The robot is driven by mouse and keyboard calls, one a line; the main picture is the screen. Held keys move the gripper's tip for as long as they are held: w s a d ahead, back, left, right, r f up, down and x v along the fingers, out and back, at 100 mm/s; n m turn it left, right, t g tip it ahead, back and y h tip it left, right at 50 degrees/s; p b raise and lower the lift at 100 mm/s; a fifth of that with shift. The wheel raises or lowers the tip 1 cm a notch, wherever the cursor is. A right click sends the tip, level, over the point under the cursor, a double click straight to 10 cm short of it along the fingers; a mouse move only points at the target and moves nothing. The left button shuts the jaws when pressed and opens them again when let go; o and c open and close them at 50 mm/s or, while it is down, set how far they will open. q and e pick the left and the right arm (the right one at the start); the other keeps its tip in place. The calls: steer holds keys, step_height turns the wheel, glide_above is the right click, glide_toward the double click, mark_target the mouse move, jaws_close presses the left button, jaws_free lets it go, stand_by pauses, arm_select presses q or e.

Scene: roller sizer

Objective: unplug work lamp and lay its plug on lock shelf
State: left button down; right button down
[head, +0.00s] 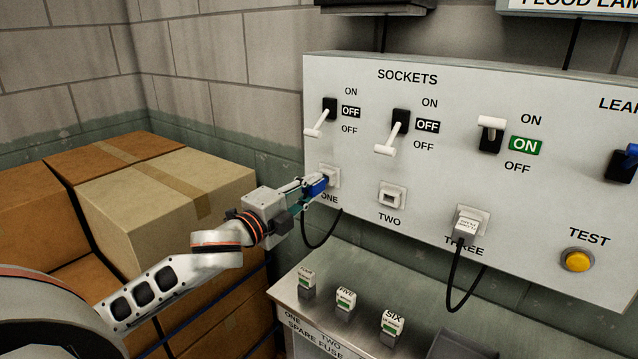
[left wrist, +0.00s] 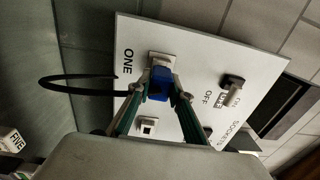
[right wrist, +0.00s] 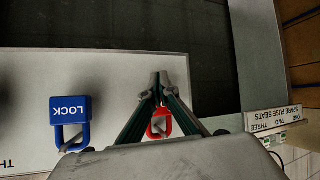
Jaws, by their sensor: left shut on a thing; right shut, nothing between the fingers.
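A blue plug (head: 317,186) with a black cable is at socket ONE (head: 334,172), its front against or very near the socket face. It also shows in the left wrist view (left wrist: 160,84), in front of the white socket. I cannot tell whether its pins are still inside. My left gripper (head: 312,187) is shut on this plug. My right gripper (right wrist: 160,80) is shut and empty over a light grey surface (right wrist: 120,75) bearing a blue lock (right wrist: 69,109). A red lock (right wrist: 158,124) shows between its finger links. The lamp itself is not identifiable.
The switch (head: 322,122) above ONE reads OFF. Socket TWO (head: 392,196) is empty; a white plug (head: 466,224) sits in THREE, whose switch reads ON. Several fuses, including SIX (head: 392,325), stand on the metal ledge below. Cardboard boxes (head: 160,190) fill the left.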

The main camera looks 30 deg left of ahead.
mark_target(307, 191)
arm_select(q)
steer(key=shift+s+a, duration=0.15)
steer(key=shift+s, duration=1.85)
steer(key=shift+f, duration=0.1)
